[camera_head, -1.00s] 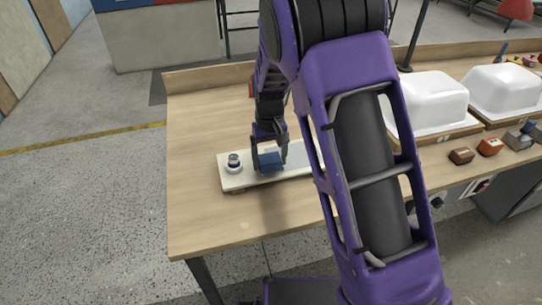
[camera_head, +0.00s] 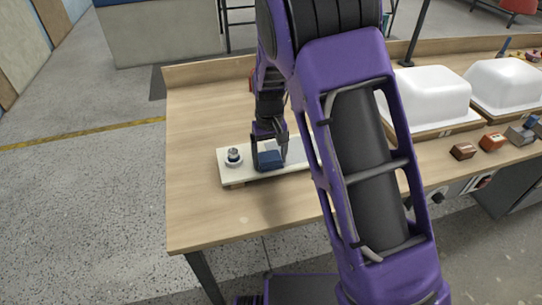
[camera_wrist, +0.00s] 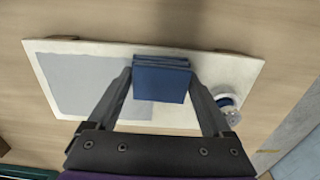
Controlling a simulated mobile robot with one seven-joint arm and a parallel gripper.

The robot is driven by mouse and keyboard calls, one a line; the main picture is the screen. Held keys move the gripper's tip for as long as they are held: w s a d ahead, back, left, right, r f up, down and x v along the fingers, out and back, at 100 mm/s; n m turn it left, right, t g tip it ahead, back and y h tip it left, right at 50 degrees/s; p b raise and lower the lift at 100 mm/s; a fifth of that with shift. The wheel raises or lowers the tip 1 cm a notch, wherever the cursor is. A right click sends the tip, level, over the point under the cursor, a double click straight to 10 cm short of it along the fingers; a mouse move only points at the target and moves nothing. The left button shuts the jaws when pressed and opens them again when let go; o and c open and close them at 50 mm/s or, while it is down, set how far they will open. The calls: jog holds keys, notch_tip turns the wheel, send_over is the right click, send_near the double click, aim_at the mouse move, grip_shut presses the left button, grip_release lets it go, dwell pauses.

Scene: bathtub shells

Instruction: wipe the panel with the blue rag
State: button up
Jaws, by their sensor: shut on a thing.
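The blue rag (camera_wrist: 161,80), a folded dark blue pad, is held between the two fingers of my gripper (camera_wrist: 161,85) in the wrist view. In the head view my gripper (camera_head: 269,150) points down with the rag (camera_head: 270,160) at the panel's surface; I cannot tell whether it touches. The panel (camera_head: 236,178) is a pale flat board on the wooden table, partly hidden by my arm. In the wrist view the panel (camera_wrist: 215,70) shows a grey patch (camera_wrist: 85,82) on its left part. A round metal fitting (camera_head: 233,157) sits at the panel's left end in the head view.
White tub shells (camera_head: 430,98) stand on boards at the table's right. Small blocks (camera_head: 463,151) lie in front of them. The wooden table (camera_head: 195,215) is clear left of the panel and in front of it. My arm hides the middle of the table.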

jog(key=shift+r+p, duration=2.6)
jog(key=shift+r, duration=1.4)
